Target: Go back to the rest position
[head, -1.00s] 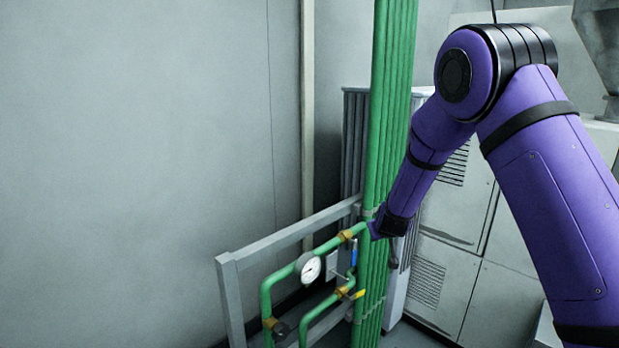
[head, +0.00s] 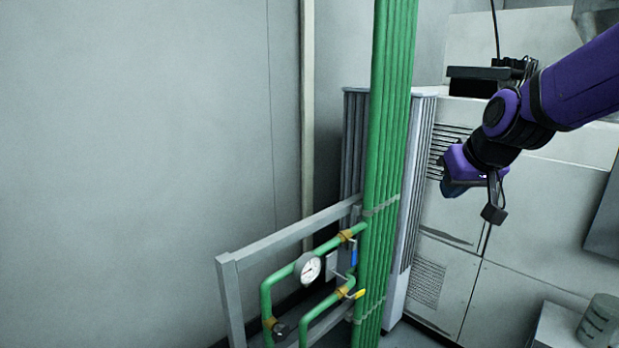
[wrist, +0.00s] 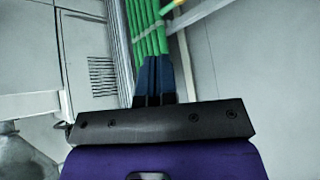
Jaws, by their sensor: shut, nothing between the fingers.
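My gripper shows in the head view (head: 449,189) at the end of my purple arm, right of the green pipes and in front of the pale cabinets. Its dark fingers point down and to the left. In the wrist view the two dark blue fingers (wrist: 155,66) lie together, shut with nothing between them. The fingers seem apart from everything around them.
Tall green pipes (head: 390,120) stand left of my gripper. A grey rail frame (head: 290,238) carries bent green piping with a white gauge (head: 308,268), a blue valve handle (head: 353,252) and a yellow handle (head: 357,294). A grey cylinder (head: 600,322) stands at lower right.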

